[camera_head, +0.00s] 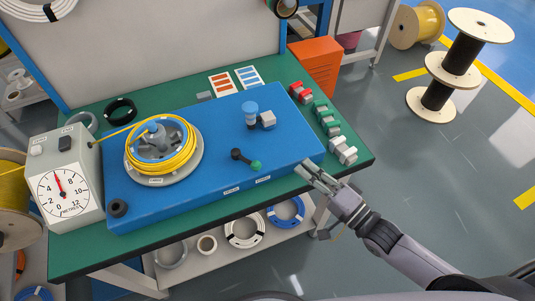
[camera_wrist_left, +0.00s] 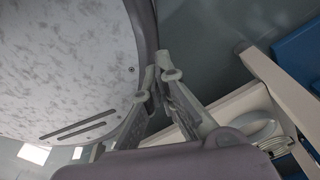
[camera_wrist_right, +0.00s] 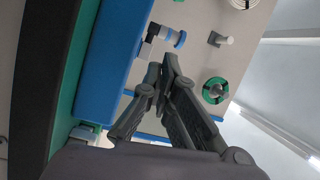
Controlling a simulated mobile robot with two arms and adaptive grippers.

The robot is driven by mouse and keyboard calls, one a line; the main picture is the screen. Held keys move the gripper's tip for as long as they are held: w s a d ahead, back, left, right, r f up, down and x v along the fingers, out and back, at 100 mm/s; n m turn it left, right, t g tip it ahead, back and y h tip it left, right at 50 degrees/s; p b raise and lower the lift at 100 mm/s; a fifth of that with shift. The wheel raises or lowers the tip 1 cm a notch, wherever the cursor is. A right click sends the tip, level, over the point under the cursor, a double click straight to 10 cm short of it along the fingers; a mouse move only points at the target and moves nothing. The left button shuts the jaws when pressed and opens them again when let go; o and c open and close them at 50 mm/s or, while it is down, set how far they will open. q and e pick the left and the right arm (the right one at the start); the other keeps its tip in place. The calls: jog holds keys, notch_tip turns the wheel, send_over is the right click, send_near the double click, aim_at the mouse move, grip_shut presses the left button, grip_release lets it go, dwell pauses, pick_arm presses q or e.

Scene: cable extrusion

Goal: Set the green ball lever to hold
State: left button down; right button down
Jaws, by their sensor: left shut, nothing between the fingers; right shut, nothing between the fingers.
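The lever with a green ball (camera_head: 256,165) sits on top of the blue machine box (camera_head: 205,182), near its front edge. Its dark arm runs from a black pivot to the ball, which points right and toward the front. Two small white labels (camera_head: 262,180) sit on the front edge below it; their words are too small to read. My right gripper (camera_head: 306,169) is shut and empty at the box's front right corner, right of the ball and apart from it. It also shows in the right wrist view (camera_wrist_right: 162,72). My left gripper (camera_wrist_left: 158,72) is shut and empty, away from the lever.
A yellow cable coil (camera_head: 190,158) lies on a round reel at left, beside a dial gauge (camera_head: 62,190). A blue-capped post (camera_head: 250,110) stands behind the lever. Red, green and grey clamps (camera_head: 326,118) line the green table's right side. The box top around the ball is clear.

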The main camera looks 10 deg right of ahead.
aim_at(273, 166)
jog(key=shift+w+a+r, duration=0.1)
jog(key=shift+w+r, duration=0.05)
jog(key=p+x, duration=0.1)
jog(key=x, duration=0.8)
jog(key=shift+w+a+r, duration=0.1)
jog(key=shift+a+r, duration=0.05)
jog(key=s, duration=0.1)
jog(key=s+a+p, duration=0.1)
jog(key=shift+s+a+f, duration=0.3)
jog(key=shift+a+f, duration=0.05)
jog(key=shift+s+a+f, duration=0.15)
jog(key=shift+s+a, duration=0.1)
jog(key=shift+s, duration=0.1)
pick_arm(q)
jog(key=shift+s+d+r, duration=0.15)
jog(key=shift+s+r, duration=0.1)
jog(key=shift+r, duration=0.3)
jog(key=shift+s+d+r, duration=0.15)
jog(key=shift+s+r, duration=0.1)
jog(key=shift+r, duration=0.25)
jog(key=shift+a+r, duration=0.1)
jog(key=shift+a, duration=0.05)
